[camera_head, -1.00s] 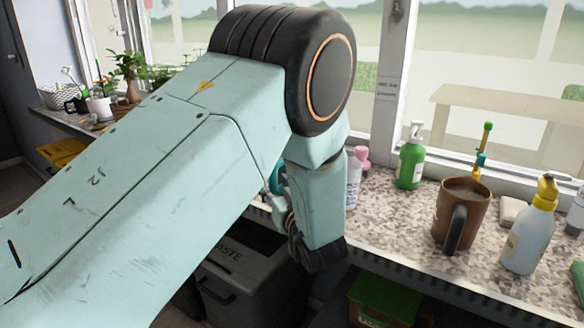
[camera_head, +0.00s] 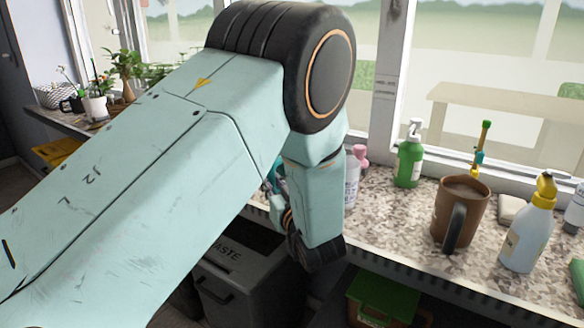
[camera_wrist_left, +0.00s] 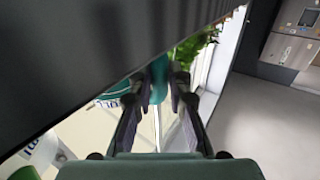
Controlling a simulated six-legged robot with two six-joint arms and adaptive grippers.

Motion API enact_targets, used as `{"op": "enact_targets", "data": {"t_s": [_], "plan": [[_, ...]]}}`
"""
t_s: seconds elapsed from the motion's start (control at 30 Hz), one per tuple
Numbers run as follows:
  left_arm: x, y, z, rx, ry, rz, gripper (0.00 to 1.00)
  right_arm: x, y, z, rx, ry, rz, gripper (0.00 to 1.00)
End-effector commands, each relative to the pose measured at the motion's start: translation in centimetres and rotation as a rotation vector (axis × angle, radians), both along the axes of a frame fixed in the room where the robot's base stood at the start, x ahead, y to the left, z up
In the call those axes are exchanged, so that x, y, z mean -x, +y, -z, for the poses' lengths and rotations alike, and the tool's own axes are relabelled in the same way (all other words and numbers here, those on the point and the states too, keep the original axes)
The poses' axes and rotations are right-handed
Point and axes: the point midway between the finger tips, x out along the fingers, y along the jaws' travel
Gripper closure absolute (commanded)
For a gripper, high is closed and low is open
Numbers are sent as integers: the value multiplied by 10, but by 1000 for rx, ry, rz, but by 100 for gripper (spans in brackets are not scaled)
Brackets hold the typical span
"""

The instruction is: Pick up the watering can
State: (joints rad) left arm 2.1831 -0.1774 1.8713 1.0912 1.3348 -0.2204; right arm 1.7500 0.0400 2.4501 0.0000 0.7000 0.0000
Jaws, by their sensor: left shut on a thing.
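I cannot make out a whole watering can in either view. In the left wrist view my left gripper (camera_wrist_left: 159,84) is shut on a narrow teal thing (camera_wrist_left: 158,72), which may be part of the can. A teal and white rounded piece (camera_wrist_left: 112,95) shows to its left; I cannot tell whether they are joined. In the head view my left arm crosses from the left and hides most of the gripper and what it holds. Only a bit of teal (camera_head: 275,176) shows behind the arm, by the sill. My right gripper is not in view.
On the speckled sill stand a green pump bottle (camera_head: 409,156), a brown mug (camera_head: 447,205), a yellow-topped spray bottle (camera_head: 527,232) and a pink-capped bottle (camera_head: 352,180). Below are a dark waste bin (camera_head: 235,290) and a green-lidded bin (camera_head: 383,297). Potted plants (camera_head: 126,70) stand at left.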

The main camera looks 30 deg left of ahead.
Motion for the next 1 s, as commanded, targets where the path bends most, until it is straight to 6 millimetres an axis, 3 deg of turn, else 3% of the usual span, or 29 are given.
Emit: {"op": "enact_targets", "data": {"t_s": [0.67, 1.0], "plan": [[-2, 1, -6, -2, -8, 0, 100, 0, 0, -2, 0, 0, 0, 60], [-2, 1, -65, -2, -10, 1, 100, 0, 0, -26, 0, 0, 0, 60]]}}
